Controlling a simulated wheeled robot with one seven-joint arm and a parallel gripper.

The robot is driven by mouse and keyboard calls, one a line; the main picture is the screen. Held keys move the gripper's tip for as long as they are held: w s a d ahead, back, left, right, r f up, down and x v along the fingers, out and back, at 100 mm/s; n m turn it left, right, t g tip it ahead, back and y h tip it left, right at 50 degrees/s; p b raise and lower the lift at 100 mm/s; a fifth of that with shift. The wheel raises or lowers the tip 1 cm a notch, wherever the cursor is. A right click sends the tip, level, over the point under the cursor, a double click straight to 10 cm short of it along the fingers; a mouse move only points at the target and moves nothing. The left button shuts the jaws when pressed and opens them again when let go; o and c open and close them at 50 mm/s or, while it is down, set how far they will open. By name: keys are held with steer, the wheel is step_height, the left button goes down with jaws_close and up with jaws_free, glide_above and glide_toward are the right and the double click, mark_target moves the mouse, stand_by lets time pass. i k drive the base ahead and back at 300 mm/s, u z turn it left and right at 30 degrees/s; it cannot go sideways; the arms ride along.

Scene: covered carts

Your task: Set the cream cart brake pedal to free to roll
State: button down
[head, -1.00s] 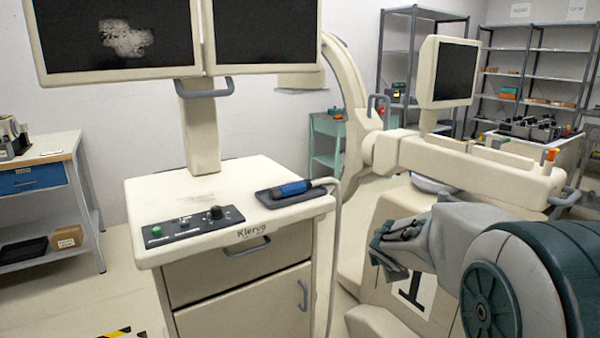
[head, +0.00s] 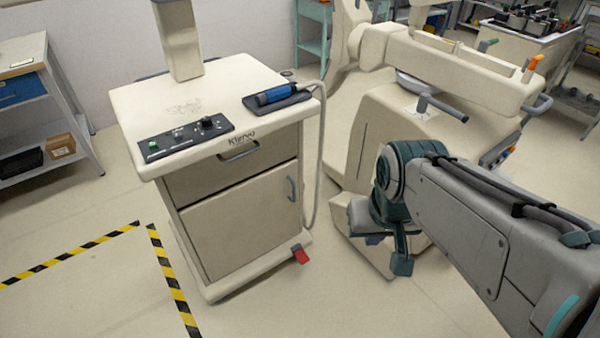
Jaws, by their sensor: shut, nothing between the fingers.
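The cream cart (head: 225,150) stands left of centre, with a drawer and a door in its front. A small red brake pedal (head: 301,256) sticks out low at the front right corner of its base. The pedal looks tilted downward, but its setting cannot be read with certainty. My gripper (head: 402,264) hangs to the right of the pedal, clearly apart from it, in front of the cream imaging machine's base. It is shut and empty, and its fingertips are small and partly merged with my wrist in the view.
A cream imaging machine (head: 440,70) with handles stands close on the right behind my arm. A cable (head: 318,160) hangs down the cart's right side. Yellow-black floor tape (head: 172,280) lies left of the cart. The floor in front of the cart is clear.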

mark_target(302, 257)
steer(key=k, duration=0.65)
steer(key=u, duration=0.55)
steer(key=i, duration=1.25)
steer(key=z, duration=0.7)
